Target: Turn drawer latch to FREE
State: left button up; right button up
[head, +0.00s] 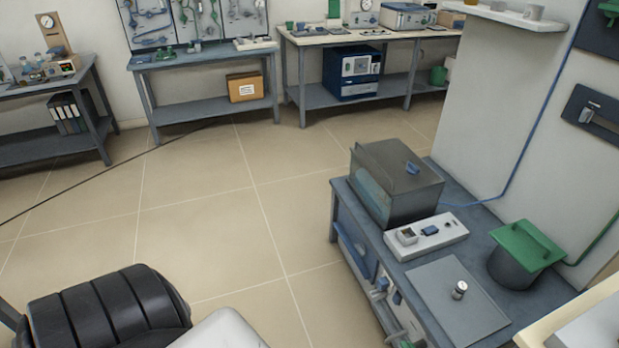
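A blue-grey bench (392,262) stands at the right. Its front shows a blue drawer-like panel with a bar handle (352,243). To the right of the panel are small pale and blue fittings (380,288) on the bench front. They are too small and too slanted to tell which is the drawer latch, or how it is set. Neither of my grippers is in view. A black ribbed part and a pale part, which look like my own body, show at the bottom left, far from the bench.
On the bench stand a grey lidded tank (397,183), a white control box (427,236), a grey plate (449,303) with a small metal cylinder (459,290), and a dark pot with a green lid (526,246). The tiled floor (215,225) left of the bench is clear.

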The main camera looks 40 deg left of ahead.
aim_at(361, 248)
jog(key=u, duration=1)
